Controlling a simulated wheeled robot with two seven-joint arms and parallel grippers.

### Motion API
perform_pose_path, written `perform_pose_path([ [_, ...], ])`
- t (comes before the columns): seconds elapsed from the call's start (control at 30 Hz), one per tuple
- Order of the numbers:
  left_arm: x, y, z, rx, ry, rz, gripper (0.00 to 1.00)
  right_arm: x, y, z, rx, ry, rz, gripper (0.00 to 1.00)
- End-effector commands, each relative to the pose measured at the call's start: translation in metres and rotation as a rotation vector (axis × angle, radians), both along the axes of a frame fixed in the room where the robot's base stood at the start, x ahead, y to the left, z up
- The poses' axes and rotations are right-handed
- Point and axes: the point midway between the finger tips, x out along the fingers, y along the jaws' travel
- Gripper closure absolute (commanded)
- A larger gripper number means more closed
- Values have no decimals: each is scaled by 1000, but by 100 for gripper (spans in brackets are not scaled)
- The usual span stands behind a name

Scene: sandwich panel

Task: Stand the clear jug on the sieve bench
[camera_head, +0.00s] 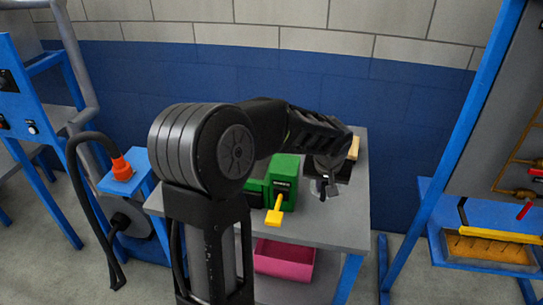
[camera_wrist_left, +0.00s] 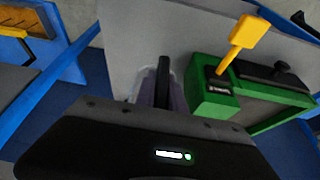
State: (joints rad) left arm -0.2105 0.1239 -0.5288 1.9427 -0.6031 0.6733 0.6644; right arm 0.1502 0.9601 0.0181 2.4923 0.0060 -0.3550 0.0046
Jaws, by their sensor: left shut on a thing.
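My left gripper (camera_head: 325,186) is over the grey table, to the right of the green device. In the left wrist view its dark finger (camera_wrist_left: 162,82) stands against a pale, see-through, purplish thing, which looks like the clear jug (camera_wrist_left: 178,95). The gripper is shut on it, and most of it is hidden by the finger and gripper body. In the head view I cannot make out the jug clearly. The sieve bench appears to be the blue bench (camera_head: 437,190) at the right, with a yellow-framed brown tray (camera_head: 490,249) on it. My right gripper is not in view.
A green device (camera_head: 284,184) with a yellow handle (camera_head: 274,214) stands on the grey table (camera_head: 345,225), close to my left gripper. A pink bin (camera_head: 284,262) is below.

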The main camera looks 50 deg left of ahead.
Motion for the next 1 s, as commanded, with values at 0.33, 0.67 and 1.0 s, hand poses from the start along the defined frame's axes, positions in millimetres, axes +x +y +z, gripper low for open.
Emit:
perform_pose_path([
  [0.33,-3,10,3,2,-2,28,100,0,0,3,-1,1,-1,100],
  [0.67,-4,9,-24,2,4,25,100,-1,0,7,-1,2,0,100],
  [1.0,-3,9,-60,2,-2,26,100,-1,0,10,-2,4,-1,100],
])
